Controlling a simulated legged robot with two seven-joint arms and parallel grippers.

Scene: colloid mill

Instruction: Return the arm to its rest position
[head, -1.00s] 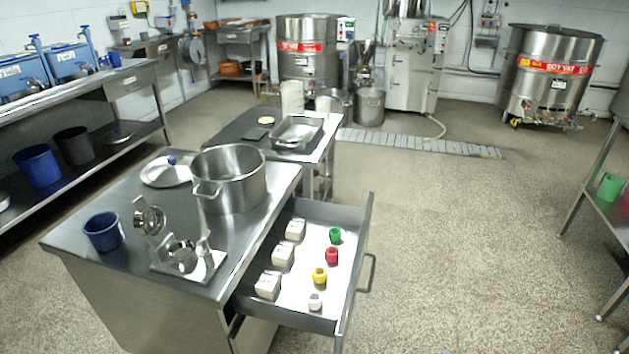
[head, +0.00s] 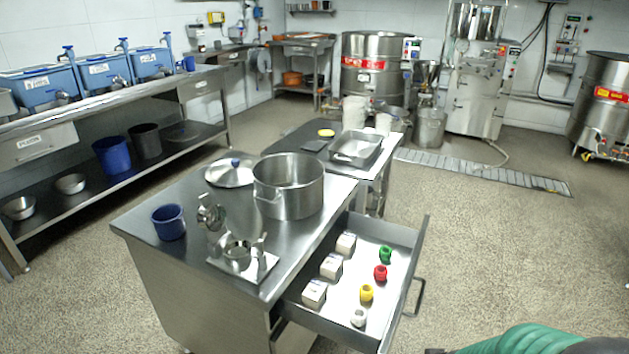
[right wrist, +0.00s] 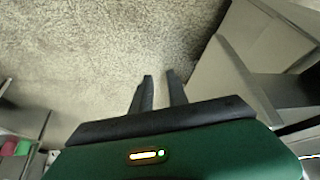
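My right gripper (right wrist: 160,80) shows in the right wrist view. Its two dark fingers stand apart with bare floor between them, and it holds nothing. In the head view, part of my green right arm (head: 530,340) shows at the bottom right edge, and the gripper itself is not clearly seen there. My left arm and gripper are in neither current view.
A steel table (head: 180,262) has its drawer (head: 405,300) pulled open, with white boxes and coloured caps inside. A steel pot (head: 288,190), a blue cup (head: 168,222) and a lid stand on top. Speckled floor (head: 500,240) right of the drawer is clear.

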